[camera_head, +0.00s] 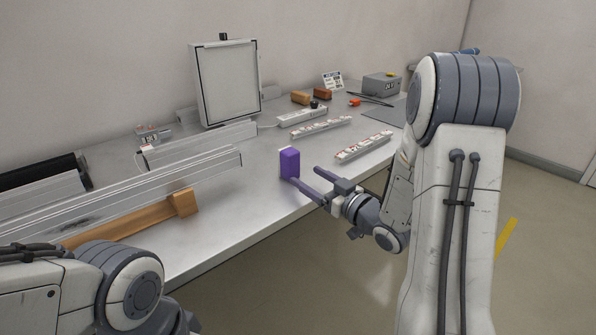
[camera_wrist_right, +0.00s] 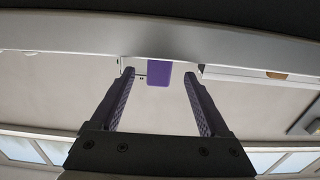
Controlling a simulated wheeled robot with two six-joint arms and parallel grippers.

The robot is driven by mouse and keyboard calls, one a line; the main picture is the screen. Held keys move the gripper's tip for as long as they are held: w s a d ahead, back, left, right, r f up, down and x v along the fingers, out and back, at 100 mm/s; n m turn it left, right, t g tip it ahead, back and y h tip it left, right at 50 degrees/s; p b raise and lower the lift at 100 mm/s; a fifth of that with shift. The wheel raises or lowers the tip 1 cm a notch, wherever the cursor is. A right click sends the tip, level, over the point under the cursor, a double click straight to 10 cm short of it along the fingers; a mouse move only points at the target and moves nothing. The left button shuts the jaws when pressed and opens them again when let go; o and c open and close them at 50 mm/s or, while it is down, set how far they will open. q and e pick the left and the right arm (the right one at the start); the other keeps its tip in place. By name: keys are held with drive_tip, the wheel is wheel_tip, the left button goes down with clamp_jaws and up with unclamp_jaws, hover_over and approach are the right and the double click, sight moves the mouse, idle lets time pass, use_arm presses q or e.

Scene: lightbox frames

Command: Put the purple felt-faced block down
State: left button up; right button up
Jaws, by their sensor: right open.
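The purple felt-faced block (camera_head: 289,163) stands upright on the grey table near its front edge, with a pale face showing at its top. My right gripper (camera_head: 303,183) is open, with its fingers pointing at the block from the front right. In the right wrist view, the purple block (camera_wrist_right: 159,74) shows beyond and between the two spread fingertips (camera_wrist_right: 160,75), with clear gaps on both sides. In the head view one fingertip overlaps or lies close to the block's lower edge; I cannot tell if they touch. My left gripper is not in view; only part of my left arm shows.
Long metal rails (camera_head: 150,190) and a wooden piece (camera_head: 183,202) lie left of the block. A framed light panel (camera_head: 226,83) stands behind. White strips (camera_head: 363,146) lie to the right. The table (camera_head: 245,205) is bare in front of and left of the block.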

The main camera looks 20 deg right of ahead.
drive_tip(key=v, duration=0.2)
drive_tip(key=shift+s+d, duration=0.25)
drive_tip(key=shift+s, duration=0.05)
drive_tip(key=b+v, duration=0.1)
drive_tip(key=b, duration=0.1)
drive_tip(key=b+v, duration=0.1)
drive_tip(key=b, duration=0.1)
drive_tip(key=shift+f, duration=0.25)
drive_tip(key=shift+s+r+b, duration=0.2)
drive_tip(key=shift+s+b, duration=0.35)
drive_tip(key=shift+b, duration=0.2)
